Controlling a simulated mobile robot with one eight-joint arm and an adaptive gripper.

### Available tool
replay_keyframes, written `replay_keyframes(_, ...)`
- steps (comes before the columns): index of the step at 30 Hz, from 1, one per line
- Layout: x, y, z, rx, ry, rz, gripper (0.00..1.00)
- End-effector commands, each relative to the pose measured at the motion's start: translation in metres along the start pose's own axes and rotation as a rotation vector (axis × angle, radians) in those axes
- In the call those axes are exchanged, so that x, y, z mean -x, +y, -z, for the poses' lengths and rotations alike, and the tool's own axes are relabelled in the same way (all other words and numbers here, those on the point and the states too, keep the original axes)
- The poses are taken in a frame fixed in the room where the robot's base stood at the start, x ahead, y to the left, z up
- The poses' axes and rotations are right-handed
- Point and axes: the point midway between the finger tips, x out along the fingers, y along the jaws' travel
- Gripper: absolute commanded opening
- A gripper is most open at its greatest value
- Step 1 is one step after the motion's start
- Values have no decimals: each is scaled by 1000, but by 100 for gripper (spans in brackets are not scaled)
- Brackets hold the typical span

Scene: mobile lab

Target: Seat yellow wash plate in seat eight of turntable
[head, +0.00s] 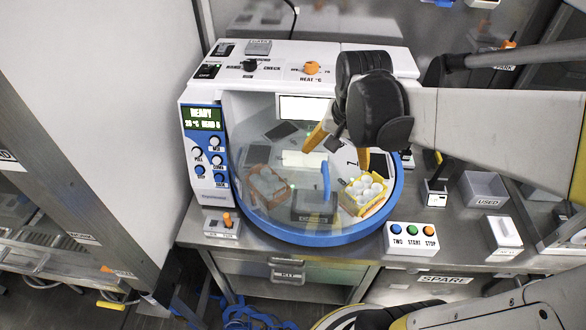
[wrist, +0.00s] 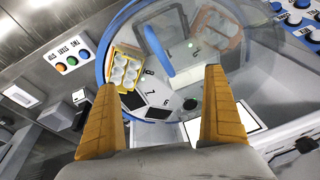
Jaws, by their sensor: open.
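The yellow wash plate (head: 364,192) with white round cups sits on the right front part of the turntable (head: 345,168), inside the blue ring. In the wrist view the yellow plate (wrist: 126,68) lies at the upper left, beside the mark 8 on the turntable. Whether it lies fully flat in its seat I cannot tell. My gripper (head: 336,160) is open and empty above the turntable, behind the plate. In the wrist view its fingers (wrist: 160,80) are wide apart, the left fingertip just below the plate in the picture, with nothing between them.
A clear cover with a blue handle (head: 326,181) spans part of the ring. An orange-brown plate (head: 268,186) shows dimmed behind it. A button box (head: 411,237) stands right of the ring, a USED bin (head: 484,188) farther right. The machine's control panel (head: 207,155) stands left.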

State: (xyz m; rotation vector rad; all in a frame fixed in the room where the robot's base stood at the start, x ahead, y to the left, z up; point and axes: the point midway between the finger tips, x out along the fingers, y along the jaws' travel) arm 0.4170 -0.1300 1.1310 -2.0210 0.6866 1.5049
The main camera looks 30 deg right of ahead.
Motion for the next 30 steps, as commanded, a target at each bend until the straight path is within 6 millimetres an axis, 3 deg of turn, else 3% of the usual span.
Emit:
replay_keyframes(1,13,-13,-20,103,36,31,99)
replay_keyframes(6,43,-45,-73,431,174,131,99)
replay_keyframes(12,56,-60,-112,664,286,201,99)
replay_keyframes(25,58,-63,-120,720,316,217,99)
replay_keyframes(30,33,-60,-126,719,316,216,99)
